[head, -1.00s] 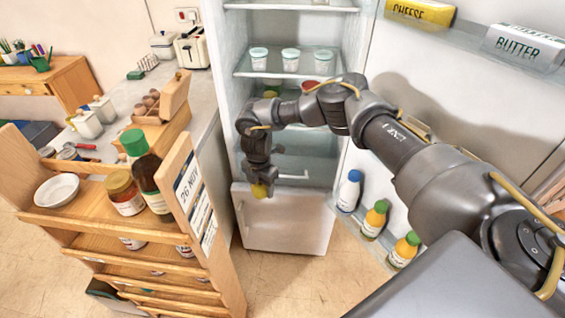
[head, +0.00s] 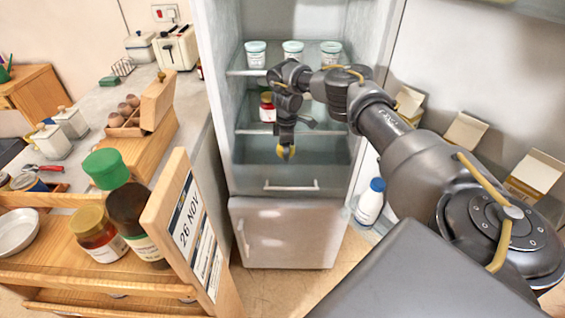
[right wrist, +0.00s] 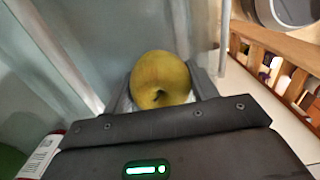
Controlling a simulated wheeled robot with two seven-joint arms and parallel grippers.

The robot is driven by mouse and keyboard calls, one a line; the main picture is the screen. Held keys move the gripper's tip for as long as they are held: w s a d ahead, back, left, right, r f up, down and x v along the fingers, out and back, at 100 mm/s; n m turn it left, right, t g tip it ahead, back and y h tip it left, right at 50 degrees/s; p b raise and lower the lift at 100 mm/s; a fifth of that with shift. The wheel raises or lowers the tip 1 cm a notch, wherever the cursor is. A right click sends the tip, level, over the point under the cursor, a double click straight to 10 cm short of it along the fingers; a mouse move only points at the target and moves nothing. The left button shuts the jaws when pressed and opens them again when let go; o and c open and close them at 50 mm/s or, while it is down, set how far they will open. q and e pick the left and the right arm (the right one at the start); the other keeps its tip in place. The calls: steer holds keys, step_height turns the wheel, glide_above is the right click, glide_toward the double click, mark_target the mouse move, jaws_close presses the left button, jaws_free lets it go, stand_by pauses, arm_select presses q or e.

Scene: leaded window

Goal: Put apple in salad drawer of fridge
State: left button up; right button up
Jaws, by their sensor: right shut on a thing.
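A yellow-green apple (head: 283,153) is held between the fingers of my right gripper (head: 287,150). It also shows in the right wrist view (right wrist: 160,78), with a finger on each side. The fridge stands open. At the bottom of its compartment is the salad drawer (head: 255,185), with a pale handle bar across its front. The apple hangs in front of or above the drawer; its exact depth is hard to tell. The drawer looks pulled out at least partly. My left gripper is out of view.
Fridge shelves above hold white tubs (head: 293,52) and a red jar (head: 267,107). A white bottle (head: 370,200) stands in the door on the right. A wooden trolley (head: 165,215) with a green-capped bottle (head: 128,205) stands at the front left.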

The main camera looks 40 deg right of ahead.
steer(key=shift+w+a+f, duration=0.1)
steer(key=shift+w+f, duration=0.35)
steer(key=shift+f, duration=0.25)
steer(key=shift+w+f, duration=0.15)
steer(key=shift+f, duration=0.1)
steer(key=shift+d+f, duration=0.2)
steer(key=f, duration=0.6)
steer(key=shift+a+f+b, duration=0.15)
steer(key=shift+a+b, duration=0.1)
steer(key=shift+b, duration=0.15)
step_height(320, 180, down, 2)
steer(key=shift+f+b, duration=0.25)
steer(key=shift+b, duration=0.2)
steer(key=shift+w+f, duration=0.1)
steer(key=shift+f, duration=0.3)
steer(key=shift+f+b, duration=0.2)
steer(key=shift+b, duration=0.15)
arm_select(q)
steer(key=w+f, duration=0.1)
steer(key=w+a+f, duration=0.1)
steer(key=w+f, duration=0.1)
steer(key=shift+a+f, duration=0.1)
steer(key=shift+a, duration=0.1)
arm_select(e)
steer(key=shift+f, duration=0.1)
arm_select(q)
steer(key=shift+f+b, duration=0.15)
steer(key=shift+b, duration=0.2)
arm_select(e)
steer(key=shift+f, duration=0.1)
